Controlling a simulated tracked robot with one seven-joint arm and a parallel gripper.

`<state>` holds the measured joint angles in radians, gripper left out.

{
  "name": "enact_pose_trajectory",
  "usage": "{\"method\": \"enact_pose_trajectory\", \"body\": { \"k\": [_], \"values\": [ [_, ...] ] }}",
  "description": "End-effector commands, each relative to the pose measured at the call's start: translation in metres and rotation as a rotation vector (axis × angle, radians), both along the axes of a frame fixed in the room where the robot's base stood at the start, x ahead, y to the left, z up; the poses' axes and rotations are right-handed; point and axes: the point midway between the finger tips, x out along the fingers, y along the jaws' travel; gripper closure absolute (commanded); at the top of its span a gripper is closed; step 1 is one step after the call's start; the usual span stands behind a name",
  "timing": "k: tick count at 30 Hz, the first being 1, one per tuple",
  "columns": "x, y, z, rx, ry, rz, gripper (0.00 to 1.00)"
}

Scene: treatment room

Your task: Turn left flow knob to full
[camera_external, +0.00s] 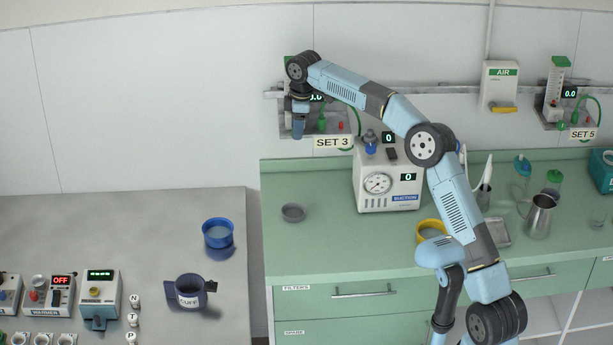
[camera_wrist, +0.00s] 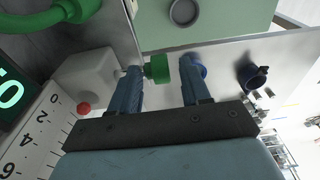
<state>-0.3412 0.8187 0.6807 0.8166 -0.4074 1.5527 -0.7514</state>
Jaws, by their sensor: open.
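The left flow meter shows in the external view behind my gripper, above the SET 3 sign (camera_external: 333,142). Its display (camera_external: 316,97) is partly hidden by my arm. In the wrist view the green flow knob (camera_wrist: 159,68) sticks out from a pale block (camera_wrist: 88,77). My gripper (camera_wrist: 161,71) is open, with its two blue fingers either side of the knob and gaps visible. I cannot tell whether either finger touches it. A red ball (camera_wrist: 84,109) sits near the 0 mark of the scale (camera_wrist: 38,130). In the external view my gripper (camera_external: 297,132) points down at the meter.
A second flow meter (camera_external: 558,84) with a SET 5 sign (camera_external: 582,134) is on the right of the wall rail. A suction unit (camera_external: 371,203) stands on the green counter (camera_external: 300,250) below. A green hose (camera_wrist: 50,17) runs near the gripper in the wrist view.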

Motion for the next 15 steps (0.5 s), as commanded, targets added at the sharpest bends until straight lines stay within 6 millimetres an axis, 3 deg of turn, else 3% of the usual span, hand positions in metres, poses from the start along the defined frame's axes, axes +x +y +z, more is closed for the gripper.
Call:
{"method": "enact_pose_trajectory", "body": {
  "k": [9,15],
  "values": [
    [0.000,-0.003,0.046,0.003,-0.001,0.000,0.53],
    [0.000,-0.006,0.062,0.000,0.001,0.001,0.53]
  ]
}}
